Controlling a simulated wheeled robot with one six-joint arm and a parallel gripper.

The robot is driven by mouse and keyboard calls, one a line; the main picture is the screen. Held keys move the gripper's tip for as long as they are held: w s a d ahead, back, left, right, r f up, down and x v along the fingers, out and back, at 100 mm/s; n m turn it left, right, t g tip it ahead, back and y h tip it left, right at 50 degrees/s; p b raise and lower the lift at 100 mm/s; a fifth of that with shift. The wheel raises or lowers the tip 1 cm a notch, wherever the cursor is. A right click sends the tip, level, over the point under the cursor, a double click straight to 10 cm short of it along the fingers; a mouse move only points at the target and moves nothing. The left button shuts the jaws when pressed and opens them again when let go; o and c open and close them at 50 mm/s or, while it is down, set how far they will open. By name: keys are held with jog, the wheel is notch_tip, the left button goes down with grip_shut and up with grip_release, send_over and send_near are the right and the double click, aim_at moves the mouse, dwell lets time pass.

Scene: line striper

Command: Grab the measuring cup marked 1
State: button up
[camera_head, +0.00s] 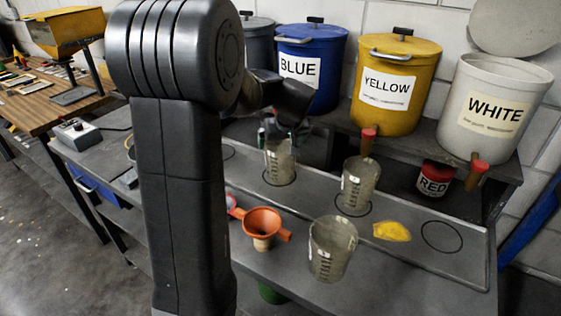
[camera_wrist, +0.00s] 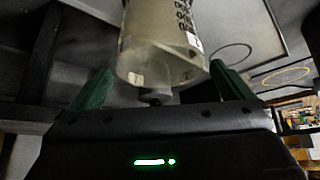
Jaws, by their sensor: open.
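A clear measuring cup (camera_head: 279,166) stands on a marked circle on the grey bench, at my gripper (camera_head: 283,133). In the wrist view the same cup (camera_wrist: 160,40) lies between the two green fingers, with gaps on both sides, so the jaws look open around it. It has dark graduation marks and a small white label; I cannot read the number. A second clear cup (camera_head: 358,188) stands on a circle to the right. A third clear cup (camera_head: 331,250) stands nearer the front edge. Their numbers are not readable either.
Blue (camera_head: 311,62), yellow (camera_head: 396,88) and white (camera_head: 493,108) buckets stand on the shelf behind. An empty circle (camera_head: 442,237) lies at the right.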

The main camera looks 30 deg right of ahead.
jog(key=shift+w+d+f, duration=0.1)
jog(key=shift+w+f, duration=0.15)
jog(key=shift+f, duration=0.2)
jog(key=c, duration=1)
jog(key=shift+r, duration=0.15)
